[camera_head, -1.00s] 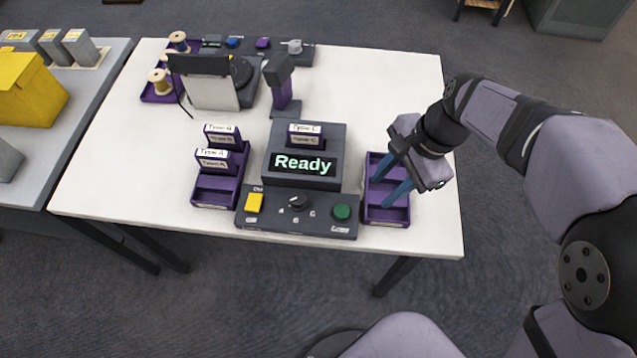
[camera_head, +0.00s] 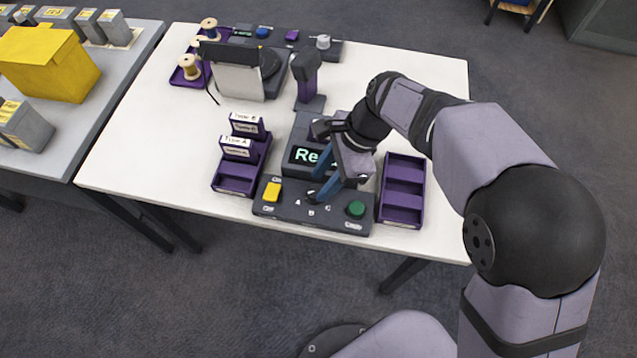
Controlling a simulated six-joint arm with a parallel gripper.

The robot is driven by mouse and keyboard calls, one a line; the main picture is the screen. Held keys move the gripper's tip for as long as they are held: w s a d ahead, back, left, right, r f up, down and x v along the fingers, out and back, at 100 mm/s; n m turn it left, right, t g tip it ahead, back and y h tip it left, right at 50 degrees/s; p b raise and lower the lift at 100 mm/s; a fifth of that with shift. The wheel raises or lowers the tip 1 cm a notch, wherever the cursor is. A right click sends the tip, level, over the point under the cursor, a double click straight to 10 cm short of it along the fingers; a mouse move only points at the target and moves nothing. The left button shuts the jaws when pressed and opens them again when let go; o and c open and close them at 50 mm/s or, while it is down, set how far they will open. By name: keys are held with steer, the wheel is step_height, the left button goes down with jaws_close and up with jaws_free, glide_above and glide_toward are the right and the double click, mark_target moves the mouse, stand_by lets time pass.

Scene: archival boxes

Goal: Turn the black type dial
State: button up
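The black type dial (camera_head: 311,197) sits on the dark control panel (camera_head: 285,211), between a yellow button (camera_head: 272,191) and a green button (camera_head: 356,209). Letters A, B and C are marked beside it. My gripper (camera_head: 318,187) points down over the panel with its blue fingers apart. The lower fingertip is at the dial in the picture and covers part of it. I cannot tell whether it touches. The dial's pointing direction is not clear.
A purple tray (camera_head: 235,187) with labelled boxes stands left, an empty purple tray (camera_head: 402,202) right. A dark stand (camera_head: 307,92) is behind. The table's (camera_head: 150,140) left side is clear.

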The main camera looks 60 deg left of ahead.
mark_target(315, 191)
steer(key=shift+x, duration=1.5)
steer(key=c, duration=0.8)
